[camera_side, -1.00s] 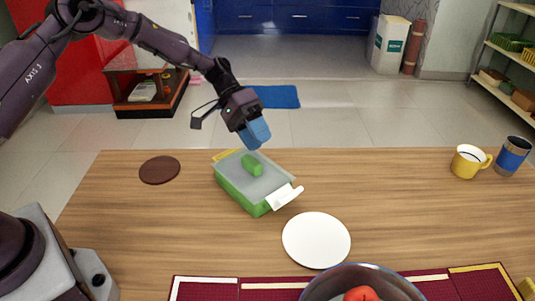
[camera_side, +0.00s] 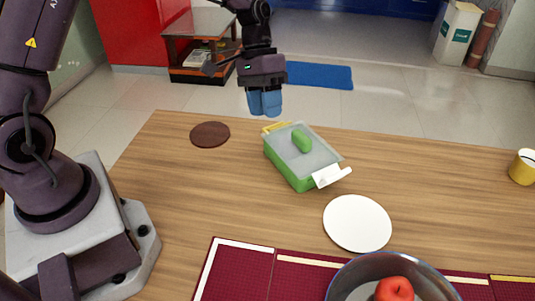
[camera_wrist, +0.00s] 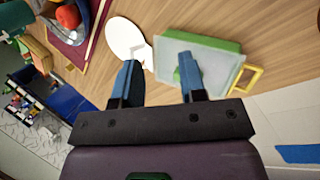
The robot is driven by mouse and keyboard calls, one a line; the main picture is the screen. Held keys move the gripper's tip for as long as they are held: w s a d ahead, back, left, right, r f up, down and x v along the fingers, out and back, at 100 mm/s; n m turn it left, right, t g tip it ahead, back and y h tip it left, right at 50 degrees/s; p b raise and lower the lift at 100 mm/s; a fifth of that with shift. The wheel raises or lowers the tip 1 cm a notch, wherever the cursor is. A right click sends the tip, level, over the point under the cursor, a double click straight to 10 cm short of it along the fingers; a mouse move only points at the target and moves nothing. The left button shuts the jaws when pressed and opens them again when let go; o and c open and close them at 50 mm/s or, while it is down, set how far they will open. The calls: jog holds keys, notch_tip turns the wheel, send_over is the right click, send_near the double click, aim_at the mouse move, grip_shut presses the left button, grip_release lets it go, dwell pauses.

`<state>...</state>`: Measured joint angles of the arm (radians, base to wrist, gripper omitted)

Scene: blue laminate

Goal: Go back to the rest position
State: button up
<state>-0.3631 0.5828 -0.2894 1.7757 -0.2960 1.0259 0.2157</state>
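My gripper (camera_side: 265,104) hangs above the back edge of the table, behind and left of the green box, with its blue fingers pointing down. In the wrist view its fingers (camera_wrist: 158,82) stand apart with nothing held between them. The green box (camera_side: 287,170) sits on the table under a pale translucent lid (camera_side: 318,156) with a green handle (camera_side: 301,141). A white flap (camera_side: 331,176) sticks out at its front and a yellow latch (camera_side: 277,127) at its back. The box also shows in the wrist view (camera_wrist: 200,42), beyond the fingertips.
A dark brown round mat (camera_side: 210,135) lies left of the box. A white plate (camera_side: 357,223) lies in front of it. A bowl (camera_side: 350,275) with a red fruit (camera_side: 394,289) stands on a maroon mat (camera_side: 235,275). A yellow mug (camera_side: 524,167) is at the right.

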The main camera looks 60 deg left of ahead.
jog(key=s+a+r+t+y, duration=0.1)
jog(key=s+r+t+y, duration=0.4)
jog(key=s+r, duration=1.1)
jog(key=s+t, duration=0.2)
jog(key=s, duration=0.1)
jog(key=shift+s+a+r+m, duration=0.15)
jog(key=shift+r+m, duration=0.1)
jog(key=shift+m, duration=0.15)
